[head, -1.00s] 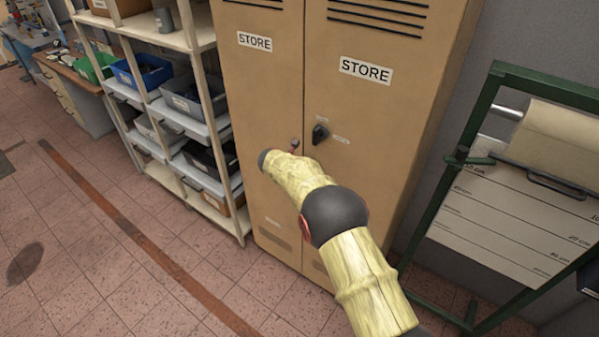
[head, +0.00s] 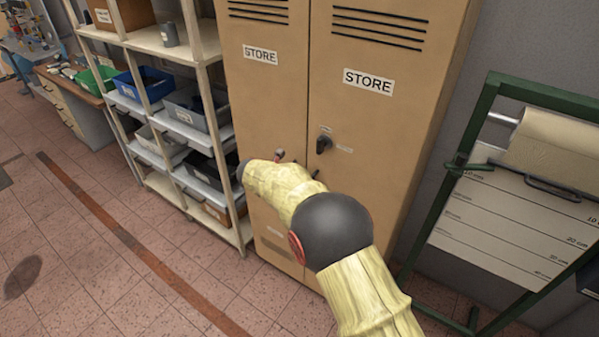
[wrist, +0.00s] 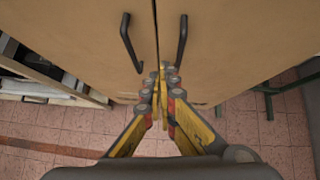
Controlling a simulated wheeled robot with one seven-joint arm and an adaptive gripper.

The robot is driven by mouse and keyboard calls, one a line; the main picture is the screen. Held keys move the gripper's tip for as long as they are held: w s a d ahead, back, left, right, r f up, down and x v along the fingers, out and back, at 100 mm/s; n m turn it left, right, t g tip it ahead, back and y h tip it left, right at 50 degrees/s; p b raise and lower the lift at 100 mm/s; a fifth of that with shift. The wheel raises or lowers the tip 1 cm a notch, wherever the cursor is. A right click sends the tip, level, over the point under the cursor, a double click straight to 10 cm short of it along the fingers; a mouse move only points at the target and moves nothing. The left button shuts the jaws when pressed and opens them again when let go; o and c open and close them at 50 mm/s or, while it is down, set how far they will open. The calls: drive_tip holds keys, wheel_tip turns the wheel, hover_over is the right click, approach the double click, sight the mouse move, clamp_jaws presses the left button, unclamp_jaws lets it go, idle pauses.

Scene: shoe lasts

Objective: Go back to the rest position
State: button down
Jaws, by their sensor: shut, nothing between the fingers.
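My gripper (wrist: 162,72) shows in the wrist view, its yellow and grey fingers drawn together with nothing between them. It points toward the lower front of a tan cabinet, below and between two black door handles (wrist: 131,42) (wrist: 181,42). I cannot tell how far the fingertips are from the doors. In the head view my arm, in a pale yellow sleeve with a dark joint, reaches toward the cabinet (head: 385,135) and hides the gripper. The cabinet's two doors carry STORE labels and look shut. A dark knob (head: 323,145) sits on the right door.
A shelf rack (head: 190,45) with grey, blue and dark bins stands left of the cabinet. A green-framed stand (head: 478,110) with a paper roll is close on the right. A workbench (head: 75,85) is at far left. The tiled floor (head: 110,270) at front left is clear.

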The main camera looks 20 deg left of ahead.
drive_tip(key=s+a+n+y, duration=0.2)
drive_tip(key=a+n+y, duration=0.55)
drive_tip(key=n, duration=0.65)
drive_tip(key=s+d+r+n+g+y+b, duration=0.1)
drive_tip(key=s+d+r+n+g, duration=0.15)
drive_tip(key=s+n, duration=0.4)
drive_tip(key=s+d+r+n+g+y, duration=0.1)
drive_tip(key=s+r+n, duration=0.2)
drive_tip(key=s+n, duration=0.4)
drive_tip(key=s+d+r+n+h+b, duration=0.2)
drive_tip(key=s+d, duration=0.7)
drive_tip(key=d, duration=0.8)
drive_tip(key=s+d+r+n+h+b, duration=0.2)
drive_tip(key=s+d+n, duration=0.3)
drive_tip(key=d, duration=1.2)
drive_tip(key=s+d+r+n+h+b, duration=0.2)
drive_tip(key=s+d+r+n+h, duration=0.1)
drive_tip(key=s+d, duration=1)
drive_tip(key=d+r, duration=0.1)
drive_tip(key=d, duration=0.2)
drive_tip(key=shift+s+d+h, duration=0.35)
drive_tip(key=shift+d, duration=0.05)
